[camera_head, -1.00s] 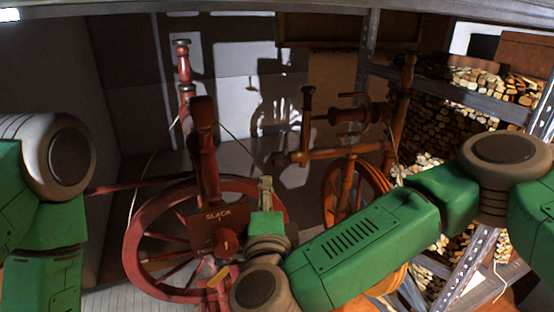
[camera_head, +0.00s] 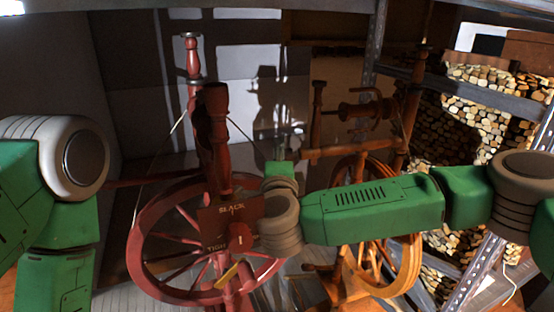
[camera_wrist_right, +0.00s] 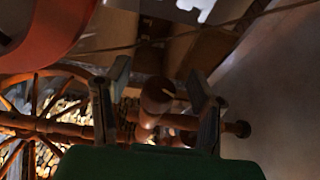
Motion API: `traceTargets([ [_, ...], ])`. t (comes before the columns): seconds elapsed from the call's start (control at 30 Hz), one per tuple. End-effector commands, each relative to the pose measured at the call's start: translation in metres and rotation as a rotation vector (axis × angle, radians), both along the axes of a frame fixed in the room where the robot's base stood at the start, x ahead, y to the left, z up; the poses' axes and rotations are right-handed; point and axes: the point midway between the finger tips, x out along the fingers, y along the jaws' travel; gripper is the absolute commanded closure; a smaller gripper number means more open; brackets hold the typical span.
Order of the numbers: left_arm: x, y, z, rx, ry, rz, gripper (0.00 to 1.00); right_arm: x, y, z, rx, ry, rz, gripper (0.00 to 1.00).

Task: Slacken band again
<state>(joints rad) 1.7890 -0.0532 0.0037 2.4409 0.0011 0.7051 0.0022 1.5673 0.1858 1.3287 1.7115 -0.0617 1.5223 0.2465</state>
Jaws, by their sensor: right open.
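A red spinning wheel (camera_head: 140,235) stands left of centre in the head view. Its dark red panel (camera_head: 222,226) reads SLACK above and TIGHT below. A small white mark (camera_head: 240,240) shows on the red part at the panel's lower right, partly behind my right wrist. A pale band (camera_head: 158,150) runs from the upper post down to the wheel. My right gripper (camera_wrist_right: 158,75) is open in the right wrist view. A round wooden peg (camera_wrist_right: 156,97) appears between its fingers; I cannot tell how far behind. My left arm shows at the left edge, its gripper out of view.
A brown spinning wheel (camera_head: 350,255) stands just behind my right forearm. A metal shelf (camera_head: 490,92) with stacked firewood (camera_head: 510,85) is at the right. A yellow piece (camera_head: 228,275) sits below the panel. The dark wall is behind.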

Motion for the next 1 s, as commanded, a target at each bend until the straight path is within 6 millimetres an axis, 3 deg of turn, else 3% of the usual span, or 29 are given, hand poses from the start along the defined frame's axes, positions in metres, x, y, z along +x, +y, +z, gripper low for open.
traceTargets([
  [0.13,0.000,-0.001,-0.001,-0.001,0.000,-0.002,0.50,0.008,-0.005,0.000,0.003,0.000,-0.003,0.50],
  [0.37,0.000,-0.001,-0.001,-0.001,-0.001,-0.002,0.50,0.009,0.004,0.000,-0.005,0.001,-0.001,0.50],
  [0.4,0.000,-0.001,-0.001,-0.001,-0.001,-0.002,0.50,0.009,0.005,0.000,-0.007,0.001,-0.001,0.53],
  [0.53,0.000,-0.001,-0.001,-0.001,0.000,-0.001,0.50,0.008,0.007,0.000,-0.008,0.001,-0.001,0.99],
  [0.83,0.000,-0.001,0.000,-0.001,0.000,-0.002,0.50,0.006,0.006,-0.001,-0.004,0.007,0.008,1.00],
  [1.0,0.000,0.000,0.021,-0.001,0.000,-0.002,0.50,0.006,0.005,0.003,-0.022,0.054,0.004,1.00],
])
